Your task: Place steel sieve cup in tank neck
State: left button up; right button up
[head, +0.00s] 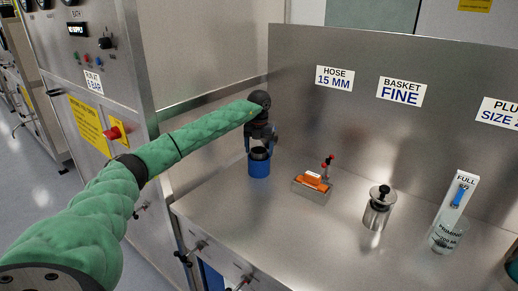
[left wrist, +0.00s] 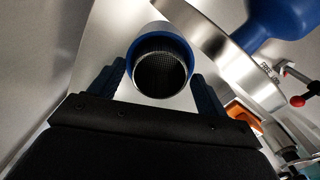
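The steel sieve cup (left wrist: 162,75) shows its mesh inside and a bright rim in the left wrist view. It sits inside a blue cylindrical holder (head: 259,168) that stands upright on the steel bench. My left gripper (head: 260,148) points down right over the holder, with one finger on each side of the cup. In the left wrist view its fingers (left wrist: 160,85) are spread wider than the cup rim, with a small gap visible. The cup's lower part is hidden in the holder. I cannot identify the tank neck for certain. My right gripper is not in view.
Right of the holder are an orange-topped block (head: 313,183) with red-knobbed levers, a steel canister (head: 379,208) and a clear jar (head: 445,235). A steel back panel (head: 350,125) closes off the rear. The front of the bench (head: 290,235) is clear.

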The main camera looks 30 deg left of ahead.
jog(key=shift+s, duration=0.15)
pick_arm(q)
jog(key=shift+r, duration=0.25)
notch_tip(320, 180, up, 2)
jog(key=shift+r+b, duration=0.15)
jog(key=shift+b, duration=0.35)
notch_tip(320, 180, up, 9)
jog(key=b, duration=0.2)
jog(key=shift+r, duration=0.2)
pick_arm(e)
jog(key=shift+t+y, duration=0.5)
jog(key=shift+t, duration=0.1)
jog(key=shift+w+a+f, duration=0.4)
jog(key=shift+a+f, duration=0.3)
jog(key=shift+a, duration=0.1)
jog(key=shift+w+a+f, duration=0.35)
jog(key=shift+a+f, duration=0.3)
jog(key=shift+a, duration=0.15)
